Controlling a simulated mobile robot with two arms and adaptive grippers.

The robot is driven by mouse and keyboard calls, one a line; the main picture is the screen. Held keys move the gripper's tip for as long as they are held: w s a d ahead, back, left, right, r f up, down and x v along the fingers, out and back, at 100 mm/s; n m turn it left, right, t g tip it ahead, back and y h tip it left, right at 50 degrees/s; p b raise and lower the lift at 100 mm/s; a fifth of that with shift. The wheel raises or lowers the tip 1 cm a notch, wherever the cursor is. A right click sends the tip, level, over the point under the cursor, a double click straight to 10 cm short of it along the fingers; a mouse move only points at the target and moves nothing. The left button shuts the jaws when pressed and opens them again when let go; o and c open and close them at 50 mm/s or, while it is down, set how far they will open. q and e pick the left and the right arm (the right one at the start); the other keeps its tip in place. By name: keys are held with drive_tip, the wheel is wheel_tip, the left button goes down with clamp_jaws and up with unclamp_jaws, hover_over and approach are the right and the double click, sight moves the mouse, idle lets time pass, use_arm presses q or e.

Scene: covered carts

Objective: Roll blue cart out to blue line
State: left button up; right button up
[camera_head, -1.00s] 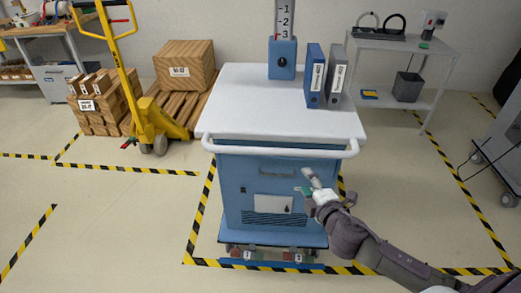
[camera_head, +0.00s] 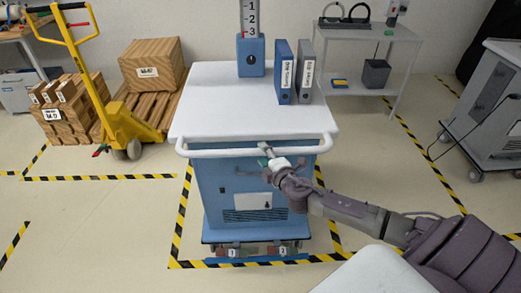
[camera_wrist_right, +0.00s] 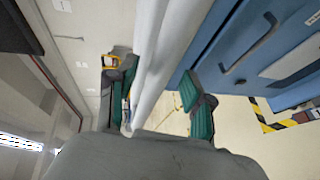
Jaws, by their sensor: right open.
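The blue cart (camera_head: 214,185) stands in the middle of the head view, with a white cover on top and a white handle bar (camera_head: 215,152) along its near side. A blue strip (camera_head: 255,261) lies low at the cart's near edge; I cannot tell clearly whether it is the floor line. My right gripper (camera_head: 267,152) is at the handle bar, right of its middle. In the right wrist view, the bar (camera_wrist_right: 160,70) passes between the open fingers of this gripper (camera_wrist_right: 157,98). My left gripper is not in view.
Two binders (camera_head: 283,75) and a blue box with a number scale (camera_head: 251,55) stand on the cart. Pedals tagged 1 and 2 (camera_head: 281,250) are below. A yellow pallet jack (camera_head: 118,122) is left, a grey cart (camera_head: 487,115) right. Striped tape (camera_head: 180,225) frames the cart.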

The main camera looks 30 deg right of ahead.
drive_tip(key=shift+x, duration=1.3)
clamp_jaws()
